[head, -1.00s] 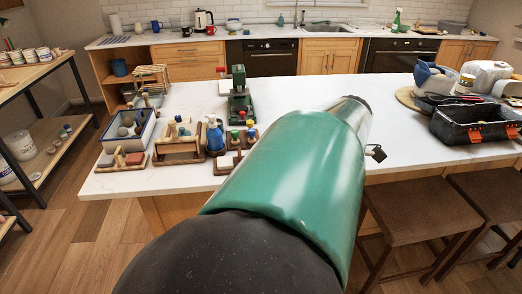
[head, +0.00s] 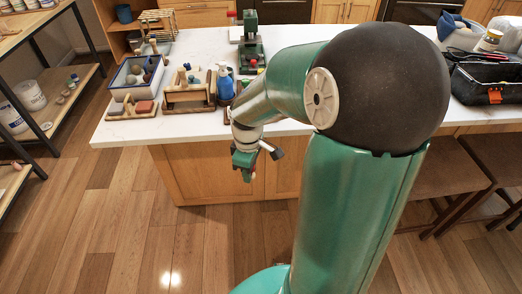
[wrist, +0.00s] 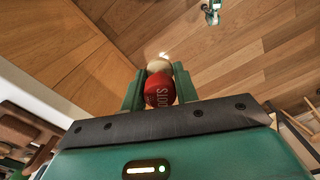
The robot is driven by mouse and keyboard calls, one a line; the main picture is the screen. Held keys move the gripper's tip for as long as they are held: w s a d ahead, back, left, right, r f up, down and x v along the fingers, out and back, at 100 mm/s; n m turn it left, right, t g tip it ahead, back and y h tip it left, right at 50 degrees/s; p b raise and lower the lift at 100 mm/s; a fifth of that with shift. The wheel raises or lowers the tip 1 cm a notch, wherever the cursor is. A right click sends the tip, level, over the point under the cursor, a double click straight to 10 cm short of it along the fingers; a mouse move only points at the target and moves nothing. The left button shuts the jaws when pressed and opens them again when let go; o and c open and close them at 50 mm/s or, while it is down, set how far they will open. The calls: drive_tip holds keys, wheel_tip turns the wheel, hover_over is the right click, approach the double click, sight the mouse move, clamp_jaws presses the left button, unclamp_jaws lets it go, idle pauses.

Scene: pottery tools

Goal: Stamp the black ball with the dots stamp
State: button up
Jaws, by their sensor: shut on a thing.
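My gripper (head: 246,168) hangs in front of the counter's near edge, over the floor. In the wrist view, my gripper (wrist: 159,84) is shut on a red dots stamp (wrist: 160,91), lettered "DOTS", with a pale rounded part beyond the red. A blue-rimmed white tray (head: 115,84) on the counter's left holds several balls (head: 137,73), some grey or dark. I cannot tell which one is the black ball. The tray is well to the left of and beyond my gripper.
A wooden tool holder (head: 188,105), a blue bottle (head: 225,83) and a green press (head: 250,46) stand right of the tray. A black toolbox (head: 487,82) is at the far right, with stools (head: 445,170) below. The floor at front left is clear.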

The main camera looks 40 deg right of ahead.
drive_tip(key=w+a+f+m, duration=0.7)
drive_tip(key=w+a+f, duration=0.6)
drive_tip(key=w+f, duration=0.2)
drive_tip(key=shift+w+f, duration=0.4)
drive_tip(key=shift+w, duration=0.25)
drive_tip(key=shift+r, duration=0.15)
